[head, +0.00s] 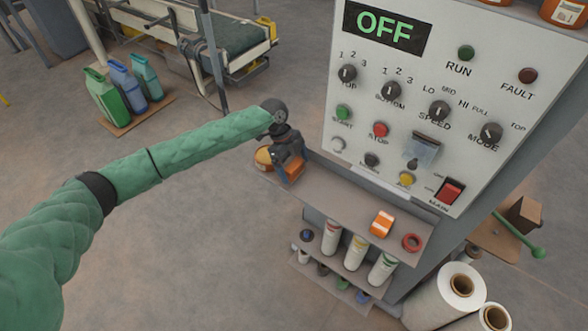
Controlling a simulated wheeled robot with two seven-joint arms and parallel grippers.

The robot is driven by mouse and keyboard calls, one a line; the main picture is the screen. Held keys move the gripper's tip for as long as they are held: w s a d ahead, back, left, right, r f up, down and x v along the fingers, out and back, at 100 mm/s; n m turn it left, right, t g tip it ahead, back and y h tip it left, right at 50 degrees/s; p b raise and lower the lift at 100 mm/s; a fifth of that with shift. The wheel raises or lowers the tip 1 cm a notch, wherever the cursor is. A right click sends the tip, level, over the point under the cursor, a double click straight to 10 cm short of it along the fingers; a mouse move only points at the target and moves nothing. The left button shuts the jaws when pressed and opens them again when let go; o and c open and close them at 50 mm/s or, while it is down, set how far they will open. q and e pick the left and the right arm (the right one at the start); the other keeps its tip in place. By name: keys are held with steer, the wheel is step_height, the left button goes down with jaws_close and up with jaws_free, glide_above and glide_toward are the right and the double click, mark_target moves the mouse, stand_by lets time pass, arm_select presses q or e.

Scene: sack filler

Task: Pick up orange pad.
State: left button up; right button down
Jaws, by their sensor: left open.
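My left gripper (287,167) reaches in from the left and points down at the left end of the upper shelf under the control panel. It is open. An orange pad-like block (294,171) lies on the shelf right at its fingertips, partly hidden by the fingers. I cannot tell whether the fingers touch it. A second orange item with a white patch (382,223) lies farther right on the same shelf, apart from the gripper. My right gripper is not in view.
A round orange-brown item (263,157) sits at the shelf's left end, close beside the gripper. A red ring (412,243) lies at the right end of the shelf (345,199). The control panel (400,110) rises behind, reading OFF. Tubes (331,239) stand below.

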mark_target(294, 164)
arm_select(q)
steer(key=shift+c, duration=0.4)
steer(key=c, duration=1)
steer(key=shift+o, duration=0.2)
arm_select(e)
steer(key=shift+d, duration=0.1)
arm_select(q)
steer(key=shift+r, duration=0.25)
step_height(294, 164, up, 2)
steer(key=shift+r+b, duration=0.1)
steer(key=shift+b, duration=0.75)
step_height(294, 164, up, 6)
steer(key=shift+f+b, duration=0.1)
steer(key=shift+b, duration=1.05)
steer(key=shift+r, duration=0.8)
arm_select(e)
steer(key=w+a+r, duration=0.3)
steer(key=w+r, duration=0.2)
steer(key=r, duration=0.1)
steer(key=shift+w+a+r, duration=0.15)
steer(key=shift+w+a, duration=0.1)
